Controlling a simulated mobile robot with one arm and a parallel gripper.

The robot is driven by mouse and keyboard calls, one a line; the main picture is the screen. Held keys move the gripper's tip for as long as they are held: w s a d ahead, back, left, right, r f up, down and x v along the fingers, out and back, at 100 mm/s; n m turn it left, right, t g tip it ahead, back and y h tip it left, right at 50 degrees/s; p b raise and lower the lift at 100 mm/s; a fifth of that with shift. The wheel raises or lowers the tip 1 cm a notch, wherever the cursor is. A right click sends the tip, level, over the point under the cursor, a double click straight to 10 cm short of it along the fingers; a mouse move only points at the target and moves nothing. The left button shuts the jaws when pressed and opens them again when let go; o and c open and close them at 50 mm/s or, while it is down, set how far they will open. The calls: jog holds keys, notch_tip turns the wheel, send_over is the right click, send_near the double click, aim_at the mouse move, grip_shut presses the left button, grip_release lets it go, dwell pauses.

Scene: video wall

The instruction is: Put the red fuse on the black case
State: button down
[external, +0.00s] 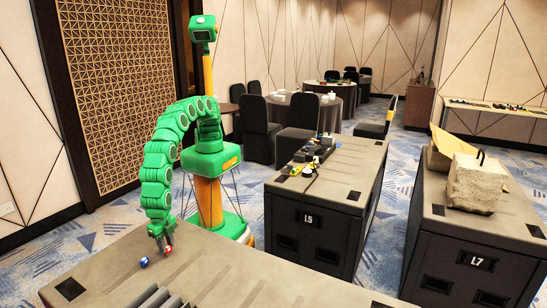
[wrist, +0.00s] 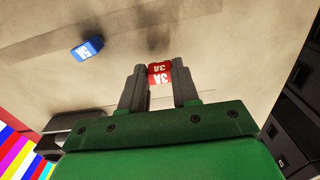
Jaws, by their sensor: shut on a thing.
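My gripper (external: 166,243) is shut on a small red fuse (wrist: 160,73) marked 3A, held between both fingertips in the wrist view (wrist: 160,88). In the external view the red fuse is a small spot at the fingertips, low over the near case top (external: 235,268); I cannot tell whether it touches. Large dark cases L5 (external: 313,240) and L7 (external: 470,275) stand to the right, with grey-brown tops. I cannot tell which one is the black case.
A blue fuse (external: 145,262) lies on the near top beside my gripper; it also shows in the wrist view (wrist: 88,47). Small items (external: 313,152) lie on L5. A concrete block (external: 475,183) sits on L7. Carpeted gaps separate the cases.

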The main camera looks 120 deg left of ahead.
jog(key=shift+r, duration=0.85)
jog(key=shift+a+r, duration=0.15)
jog(key=shift+r, duration=0.1)
jog(key=s+a+r, duration=0.7)
jog(key=a+r, duration=0.2)
jog(key=a, duration=0.2)
jog(key=shift+a, duration=0.4)
jog(key=shift+r, duration=0.1)
